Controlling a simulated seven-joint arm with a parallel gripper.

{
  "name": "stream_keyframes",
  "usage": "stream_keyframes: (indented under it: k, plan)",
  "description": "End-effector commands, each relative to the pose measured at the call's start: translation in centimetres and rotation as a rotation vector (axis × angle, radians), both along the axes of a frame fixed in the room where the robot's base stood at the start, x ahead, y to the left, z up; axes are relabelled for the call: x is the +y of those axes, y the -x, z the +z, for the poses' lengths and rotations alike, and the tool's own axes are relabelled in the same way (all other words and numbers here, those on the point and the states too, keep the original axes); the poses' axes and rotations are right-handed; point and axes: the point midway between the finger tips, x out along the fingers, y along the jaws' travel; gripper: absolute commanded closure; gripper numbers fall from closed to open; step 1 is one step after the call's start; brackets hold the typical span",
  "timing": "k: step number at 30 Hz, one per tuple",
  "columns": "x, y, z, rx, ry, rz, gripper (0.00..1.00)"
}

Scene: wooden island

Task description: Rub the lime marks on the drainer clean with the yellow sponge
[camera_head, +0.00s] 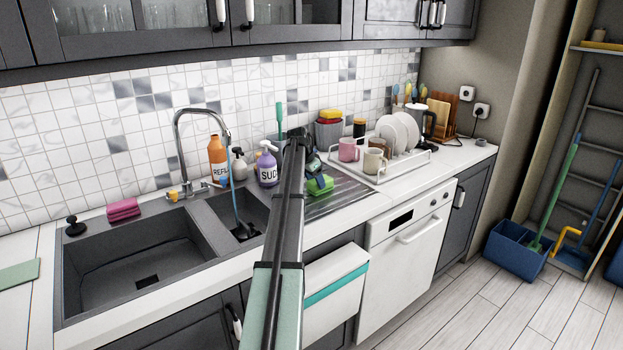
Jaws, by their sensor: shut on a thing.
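The ridged grey drainer (343,192) lies to the right of the small sink bowl. My gripper (317,177) is over the drainer's left part, partly hidden by my own arm. It is shut on a bright green sponge-like block (321,186), which is low at the drainer; I cannot tell whether it touches the surface. A yellow sponge-like block (330,113) lies on top of a grey container (328,134) behind the drainer, with red below it. Lime marks cannot be made out at this size, and my arm hides part of the drainer.
A white dish rack (412,162) with plates and mugs (349,150) stands right of the drainer. A purple soap bottle (267,167), an orange refill bottle (217,158) and the tap (178,140) stand to the left. A blue-handled brush (233,190) leans in the small bowl.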

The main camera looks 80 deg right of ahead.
Motion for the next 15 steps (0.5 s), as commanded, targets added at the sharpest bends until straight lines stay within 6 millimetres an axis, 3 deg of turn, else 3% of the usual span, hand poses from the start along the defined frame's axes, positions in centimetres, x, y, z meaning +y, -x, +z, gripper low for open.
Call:
stream_keyframes:
  k: [15]
  plan:
    - [2.4, 2.4, 0.0, 0.0, -0.001, 0.0, 0.66]
